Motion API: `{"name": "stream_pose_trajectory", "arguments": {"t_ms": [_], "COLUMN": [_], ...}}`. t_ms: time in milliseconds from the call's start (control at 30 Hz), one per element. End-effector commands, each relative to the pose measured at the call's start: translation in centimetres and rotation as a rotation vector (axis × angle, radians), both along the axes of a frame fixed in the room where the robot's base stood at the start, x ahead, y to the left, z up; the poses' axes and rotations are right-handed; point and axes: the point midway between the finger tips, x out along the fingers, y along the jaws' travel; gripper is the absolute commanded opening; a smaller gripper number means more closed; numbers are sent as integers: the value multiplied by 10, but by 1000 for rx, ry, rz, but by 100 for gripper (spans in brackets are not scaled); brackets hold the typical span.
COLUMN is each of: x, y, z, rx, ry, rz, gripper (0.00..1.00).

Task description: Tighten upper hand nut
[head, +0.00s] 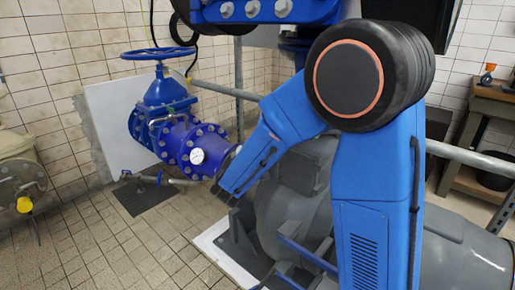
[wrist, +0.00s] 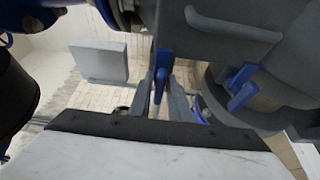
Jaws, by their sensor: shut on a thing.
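In the wrist view, my gripper (wrist: 162,78) is shut, its two grey fingers on either side of a narrow blue part. This blue part looks like a wing of a hand nut (wrist: 161,86). A second blue winged part (wrist: 241,86) sits to the right on grey metal, apart from my fingers. The wrist view does not show which of the two is the upper one. In the head view, my blue arm reaches down to the left and its jaws are hidden; neither hand nut can be made out there.
In the head view, a blue valve with a handwheel (head: 158,53) joins a flanged blue pipe (head: 180,142) with a white gauge (head: 197,156). A large grey machine (head: 290,205) stands behind my arm. Tiled floor (head: 110,240) is open at the left. A wooden workbench (head: 492,95) is at the right.

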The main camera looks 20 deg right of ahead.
Motion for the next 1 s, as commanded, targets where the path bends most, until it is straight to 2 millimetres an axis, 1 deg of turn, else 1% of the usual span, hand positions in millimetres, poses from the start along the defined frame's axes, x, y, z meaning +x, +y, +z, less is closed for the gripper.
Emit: {"name": "stream_pose_trajectory", "arguments": {"t_ms": [200, 233, 267, 533, 667, 767, 1000], "x": [-1, -1, -1, 0, -4, -12, -43], "y": [-1, -1, -1, 0, 3, 8, 30], "z": [-1, -1, -1, -1, 0, 0, -1], "rx": [0, 0, 0, 0, 0, 1, 1], "ry": [2, 2, 2, 2, 1, 2, 1], "rz": [-3, -3, -3, -1, 0, 1, 3], "gripper": [0, 22, 28, 28, 28, 28, 28]}}
